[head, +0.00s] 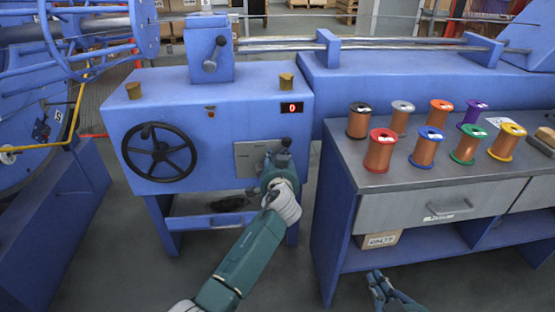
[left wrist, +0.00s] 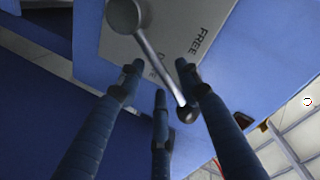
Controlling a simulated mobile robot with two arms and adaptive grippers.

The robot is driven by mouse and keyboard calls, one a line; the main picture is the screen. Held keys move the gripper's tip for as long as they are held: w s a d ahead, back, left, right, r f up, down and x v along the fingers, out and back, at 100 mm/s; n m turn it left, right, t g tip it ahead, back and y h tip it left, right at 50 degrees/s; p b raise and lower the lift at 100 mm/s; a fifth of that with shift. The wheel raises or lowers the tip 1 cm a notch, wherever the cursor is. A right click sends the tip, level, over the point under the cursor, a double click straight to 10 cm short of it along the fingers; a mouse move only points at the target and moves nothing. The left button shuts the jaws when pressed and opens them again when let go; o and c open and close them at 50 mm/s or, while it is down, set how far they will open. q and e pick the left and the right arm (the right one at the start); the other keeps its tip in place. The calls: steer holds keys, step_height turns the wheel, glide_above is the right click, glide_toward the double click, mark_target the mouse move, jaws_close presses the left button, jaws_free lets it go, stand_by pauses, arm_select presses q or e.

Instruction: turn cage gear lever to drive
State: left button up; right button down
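The cage gear lever shows in the left wrist view as a grey hub and rod (left wrist: 152,58) with a dark ball knob (left wrist: 186,113). It sits on a grey plate (left wrist: 180,25) lettered FREE; a second word is partly hidden. In the head view the plate (head: 246,155) is on the blue machine's front, and my left gripper covers most of the lever. My left gripper (head: 280,160) is open, its fingers (left wrist: 159,70) spread around the rod and knob; I cannot tell whether they touch. My right gripper (head: 377,276) is low before the workbench, empty, fingers apart.
A black handwheel (head: 158,151) is left of the plate. A red display (head: 291,108) reads 0. Another lever (head: 213,55) is on the upper box. The workbench (head: 365,181) at right holds several wire spools. The blue cage (head: 100,40) is at far left.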

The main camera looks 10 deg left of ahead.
arm_select(q)
steer(key=shift+s, duration=0.1)
steer(key=v, duration=1.1)
steer(key=shift+s+r, duration=0.15)
steer(key=shift+s, duration=0.25)
steer(key=shift+d, duration=0.1)
